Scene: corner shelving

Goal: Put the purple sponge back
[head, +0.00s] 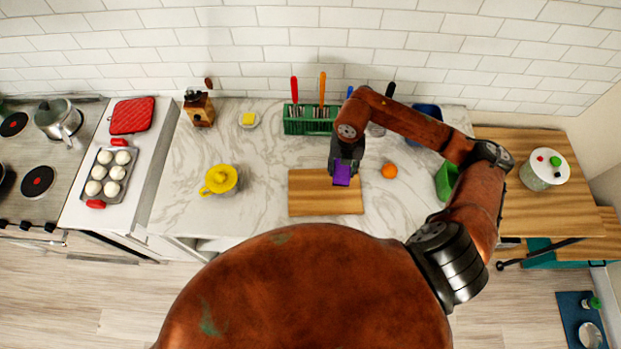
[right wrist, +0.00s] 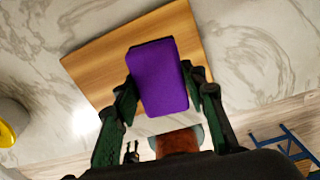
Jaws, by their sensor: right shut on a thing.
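The purple sponge (head: 341,177) is in my right gripper (head: 343,168), over the upper right part of the wooden cutting board. In the right wrist view the sponge (right wrist: 158,77) sits between the two fingers of my right gripper (right wrist: 160,95), which is shut on it. The wooden cutting board (head: 312,194) lies flat on the marble counter; it also shows in the right wrist view (right wrist: 100,65). I cannot tell the exact height of the sponge above the board. My left gripper is not in view.
A green utensil rack (head: 300,124) with several colored handles stands behind the board. An orange (head: 389,171) lies right of it, and a green container (head: 446,180) stands farther right. A yellow juicer (head: 220,180) is at left. Counter between juicer and board is clear.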

